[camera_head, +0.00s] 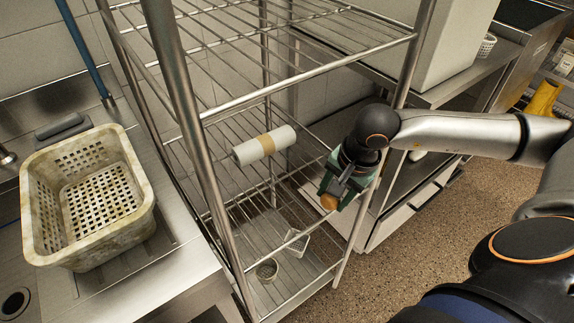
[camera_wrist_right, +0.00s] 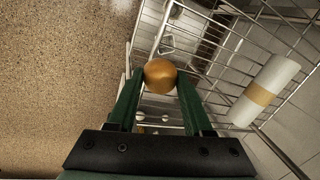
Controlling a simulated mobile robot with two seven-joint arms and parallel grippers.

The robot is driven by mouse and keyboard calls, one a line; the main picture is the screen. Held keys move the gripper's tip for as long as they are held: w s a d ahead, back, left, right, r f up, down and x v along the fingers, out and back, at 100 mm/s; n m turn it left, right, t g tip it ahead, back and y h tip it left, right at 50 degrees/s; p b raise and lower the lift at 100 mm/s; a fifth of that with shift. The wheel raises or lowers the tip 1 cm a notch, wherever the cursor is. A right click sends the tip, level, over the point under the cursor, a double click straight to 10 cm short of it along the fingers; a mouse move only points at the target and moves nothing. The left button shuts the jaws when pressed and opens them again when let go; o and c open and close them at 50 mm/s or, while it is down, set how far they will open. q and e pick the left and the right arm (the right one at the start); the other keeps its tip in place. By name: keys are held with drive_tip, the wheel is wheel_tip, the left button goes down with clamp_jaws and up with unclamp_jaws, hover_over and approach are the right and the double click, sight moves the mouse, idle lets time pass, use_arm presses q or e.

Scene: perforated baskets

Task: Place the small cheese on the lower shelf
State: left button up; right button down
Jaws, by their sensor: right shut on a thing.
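The small cheese (camera_wrist_right: 160,73) is a round orange-yellow piece. My right gripper (camera_wrist_right: 161,80) is shut on it, with its green fingers on both sides. In the head view the cheese (camera_head: 329,201) shows at the tip of my right gripper (camera_head: 333,196), in front of the right side of the wire shelf rack. The middle wire shelf (camera_head: 240,185) carries a white roll. The lower shelf (camera_head: 290,278) is below it and holds a small round container and a small white-framed item. My left gripper is not in view.
The white roll (camera_head: 265,145) with a tan band lies on the middle shelf. A steel rack post (camera_head: 190,125) stands at the front. A perforated basket (camera_head: 90,195) sits on the sink counter at left. Speckled floor is open at lower right.

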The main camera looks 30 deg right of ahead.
hover_over(292, 178)
drive_tip(key=s, duration=0.1)
drive_tip(key=shift+s+p, duration=0.1)
drive_tip(key=shift+p, duration=0.2)
drive_tip(key=shift+w+f, duration=0.1)
drive_tip(key=shift+w, duration=0.2)
drive_tip(key=shift+s+x, duration=0.15)
drive_tip(key=shift+x, duration=0.7)
drive_tip(key=shift+s+x, duration=0.2)
drive_tip(key=shift+x, duration=0.6)
drive_tip(key=shift+d+f, duration=0.1)
drive_tip(key=shift+f, duration=0.05)
drive_tip(key=shift+f+b, duration=0.15)
drive_tip(key=shift+b, duration=0.2)
drive_tip(key=shift+c, duration=1.6)
unclamp_jaws()
drive_tip(key=shift+s, duration=0.1)
drive_tip(key=p+v, duration=0.1)
drive_tip(key=v, duration=0.7)
